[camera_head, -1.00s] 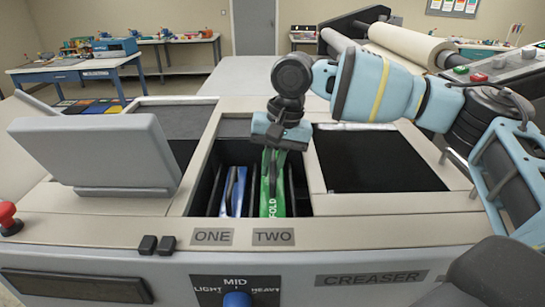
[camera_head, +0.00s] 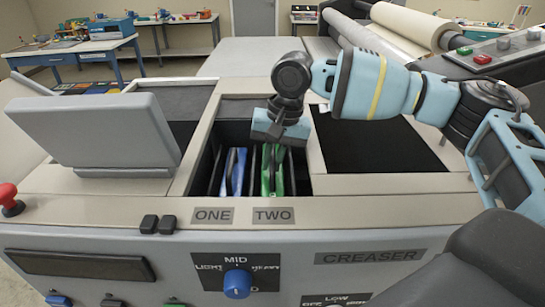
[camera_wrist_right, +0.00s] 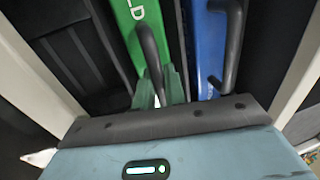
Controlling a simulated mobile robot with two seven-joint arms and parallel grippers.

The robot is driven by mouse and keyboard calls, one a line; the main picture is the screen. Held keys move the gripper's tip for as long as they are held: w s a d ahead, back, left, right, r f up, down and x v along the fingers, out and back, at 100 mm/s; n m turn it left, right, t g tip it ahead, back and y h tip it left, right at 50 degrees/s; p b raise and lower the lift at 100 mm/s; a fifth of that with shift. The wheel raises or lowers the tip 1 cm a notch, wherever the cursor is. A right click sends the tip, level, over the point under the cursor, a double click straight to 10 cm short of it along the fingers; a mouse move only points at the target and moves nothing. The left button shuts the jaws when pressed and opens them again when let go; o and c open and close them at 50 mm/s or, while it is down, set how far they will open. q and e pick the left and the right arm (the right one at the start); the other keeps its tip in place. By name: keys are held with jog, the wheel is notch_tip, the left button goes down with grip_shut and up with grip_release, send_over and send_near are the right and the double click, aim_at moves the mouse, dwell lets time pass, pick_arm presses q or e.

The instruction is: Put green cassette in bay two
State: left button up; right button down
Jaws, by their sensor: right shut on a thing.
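The green cassette (camera_head: 278,178) stands upright in the slot behind the TWO label (camera_head: 273,215), to the right of the blue cassette (camera_head: 235,175). My right gripper (camera_head: 276,140) is over the green cassette, shut on its dark handle. In the right wrist view, the handle (camera_wrist_right: 150,55) runs up between the fingers, and part of the green cassette (camera_wrist_right: 138,15) shows with white lettering. The blue cassette (camera_wrist_right: 209,50) is beside it there. The lower part of the green cassette is hidden inside the bay, so I cannot tell whether it touches the bottom. My left gripper is out of view.
A grey lid or screen (camera_head: 100,130) stands raised left of the bays. A blue knob (camera_head: 237,283) and a red knob (camera_head: 8,197) are on the front panel and left edge.

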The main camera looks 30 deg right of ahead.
jog(key=shift+f, duration=0.7)
dwell(0.6)
jog(key=c, duration=1.4)
grip_release()
jog(key=shift+s+d+r, duration=0.15)
jog(key=shift+d+r, duration=0.1)
jog(key=shift+r, duration=1.05)
jog(key=shift+s+d+r, duration=0.1)
jog(key=shift+d+r, duration=0.1)
jog(key=shift+r, duration=1.05)
jog(key=shift+s+d+r, duration=0.15)
jog(key=shift+d+r, duration=0.1)
jog(key=shift+r, duration=1.05)
jog(key=shift+a, duration=0.1)
